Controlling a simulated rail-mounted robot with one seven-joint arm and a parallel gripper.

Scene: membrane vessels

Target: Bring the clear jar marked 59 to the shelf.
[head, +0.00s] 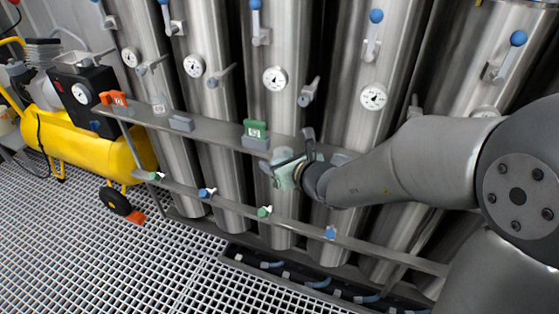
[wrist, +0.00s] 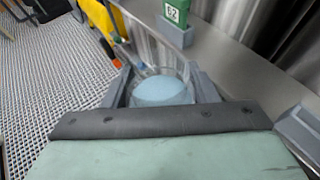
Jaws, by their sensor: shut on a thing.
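My gripper (head: 284,160) is in front of the upper metal shelf (head: 222,134), to the right of a green container. In the wrist view its fingers (wrist: 162,88) are shut on a clear jar (wrist: 160,92) with a pale blue bottom or content. The jar's number does not show. In the head view the held jar is hard to make out against the gripper. Another clear jar (head: 158,103) stands on the left part of the shelf; its mark is too small to read.
A green container (head: 255,128) sits in a grey holder on the shelf and shows in the wrist view (wrist: 176,12). An orange container (head: 113,98) is at the left end. An empty grey holder (head: 181,123) lies between. Steel vessels (head: 275,100) stand close behind. The grating floor (head: 70,240) is open.

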